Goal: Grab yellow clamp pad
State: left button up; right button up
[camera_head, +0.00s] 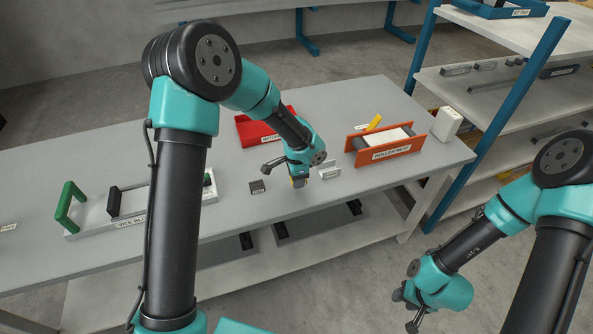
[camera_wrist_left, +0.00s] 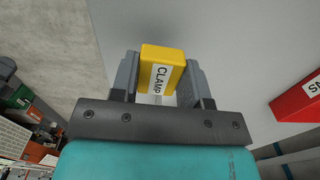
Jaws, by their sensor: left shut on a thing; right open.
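The yellow clamp pad (camera_wrist_left: 175,57), with a white label reading CLAMP, sits between the two fingers of my left gripper (camera_wrist_left: 161,80) in the left wrist view. The gripper is shut on it. I cannot tell whether the pad touches the table. My right gripper (camera_head: 411,312) is open and empty, low at the right, in front of the table and away from it.
A small dark labelled block (camera_head: 257,187) lies left of my left gripper, and a small pale labelled piece (camera_head: 329,172) is close on its right. The vice bed (camera_head: 92,217) is at left, a red tray (camera_head: 254,130) behind, and the orange roller bed (camera_head: 398,151) at right, with a yellow piece (camera_head: 375,121).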

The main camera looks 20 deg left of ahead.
pick_arm(q)
jog(key=s+d+r, duration=0.1)
jog(key=s+d, duration=0.2)
jog(key=s, duration=0.7)
jog(key=shift+s, duration=0.4)
